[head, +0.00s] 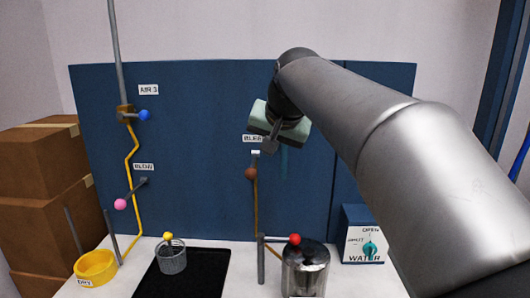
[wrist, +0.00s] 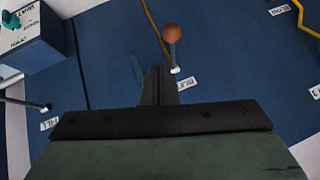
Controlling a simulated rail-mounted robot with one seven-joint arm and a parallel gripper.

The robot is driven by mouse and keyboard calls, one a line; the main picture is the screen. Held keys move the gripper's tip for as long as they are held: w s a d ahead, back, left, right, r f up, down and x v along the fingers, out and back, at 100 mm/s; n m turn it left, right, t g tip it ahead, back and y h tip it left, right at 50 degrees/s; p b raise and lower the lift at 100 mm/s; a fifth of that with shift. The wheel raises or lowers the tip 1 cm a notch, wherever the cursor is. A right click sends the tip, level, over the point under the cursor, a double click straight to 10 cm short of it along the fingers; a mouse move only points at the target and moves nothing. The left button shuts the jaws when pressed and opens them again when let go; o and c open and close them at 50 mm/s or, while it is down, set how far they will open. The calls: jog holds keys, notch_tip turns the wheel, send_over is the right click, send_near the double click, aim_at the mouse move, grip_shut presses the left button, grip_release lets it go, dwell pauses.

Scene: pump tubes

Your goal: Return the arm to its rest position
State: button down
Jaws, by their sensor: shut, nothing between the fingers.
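My gripper (head: 270,145) hangs in front of the blue panel (head: 205,110) at the upper middle of the head view, at the end of my raised grey arm. Its dark fingers are shut together with nothing between them, as the wrist view (wrist: 158,84) also shows. The brown-knobbed lever (head: 251,173) on the panel is just below and left of the fingertips in the head view. In the wrist view the brown knob (wrist: 172,33) appears beyond the fingertips, apart from them.
A blue-knobbed lever (head: 144,115) and a pink-knobbed lever (head: 120,204) stick out at left.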

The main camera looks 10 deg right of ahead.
jog(key=s+a+f+n+g+p, duration=0.1)
jog(key=s+f+n+g, duration=0.4)
jog(key=s+f, duration=2.2)
notch_tip(320, 180, down, 4)
jog(key=shift+s+f+g+p, duration=0.15)
jog(key=shift+g+p, duration=0.25)
jog(key=shift+g, duration=0.8)
jog(key=shift+d, duration=0.1)
